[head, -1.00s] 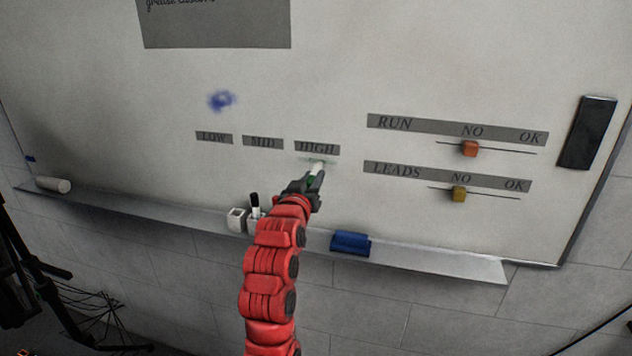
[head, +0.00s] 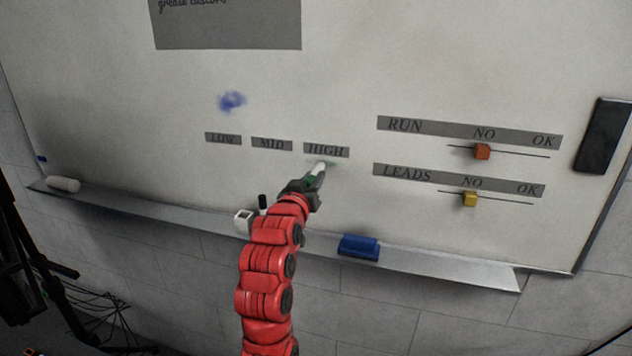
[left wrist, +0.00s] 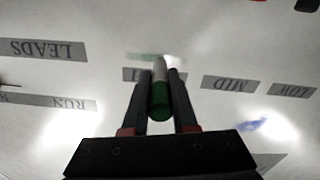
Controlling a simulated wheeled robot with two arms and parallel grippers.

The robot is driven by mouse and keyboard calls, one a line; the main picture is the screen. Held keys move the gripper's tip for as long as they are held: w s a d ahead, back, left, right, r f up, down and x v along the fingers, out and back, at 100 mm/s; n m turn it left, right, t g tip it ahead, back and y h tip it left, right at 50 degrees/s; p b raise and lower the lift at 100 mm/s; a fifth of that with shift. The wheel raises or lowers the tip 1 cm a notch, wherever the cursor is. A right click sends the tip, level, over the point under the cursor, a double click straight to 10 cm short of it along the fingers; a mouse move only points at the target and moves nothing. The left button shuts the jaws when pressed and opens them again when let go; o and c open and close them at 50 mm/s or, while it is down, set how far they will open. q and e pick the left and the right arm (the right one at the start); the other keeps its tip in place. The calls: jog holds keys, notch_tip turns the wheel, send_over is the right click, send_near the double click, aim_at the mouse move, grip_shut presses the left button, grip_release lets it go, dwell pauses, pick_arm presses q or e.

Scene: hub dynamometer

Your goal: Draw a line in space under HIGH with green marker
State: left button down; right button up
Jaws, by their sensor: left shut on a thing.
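The green marker (left wrist: 160,95), with a white and green body, is held between the two fingers of my left gripper (head: 312,182). The gripper is shut on it. The marker points up at the whiteboard just below the HIGH label (head: 326,151). A faint green mark (head: 325,163) shows under HIGH by the marker's tip. In the left wrist view the green streak (left wrist: 145,57) lies beside the tip, and the marker covers part of the HIGH label. I cannot tell whether the tip touches the board. My right gripper is not in view.
LOW (head: 223,138) and MID (head: 271,144) labels are left of HIGH. RUN and LEADS sliders, with orange (head: 482,152) and yellow (head: 470,199) knobs, are right. The tray (head: 430,272) below holds a blue eraser (head: 358,246), a white holder (head: 244,221) and a white cylinder (head: 64,185).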

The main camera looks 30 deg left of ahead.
pick_arm(q)
jog(key=shift+s+a, duration=0.1)
jog(key=shift+a, duration=0.3)
jog(key=shift+s+a+f+b, duration=0.1)
jog(key=shift+s+a+b, duration=0.1)
jog(key=shift+a+b, duration=0.45)
jog(key=shift+s+a+b, duration=0.1)
jog(key=shift+a+b, duration=0.35)
jog(key=shift+a, duration=0.25)
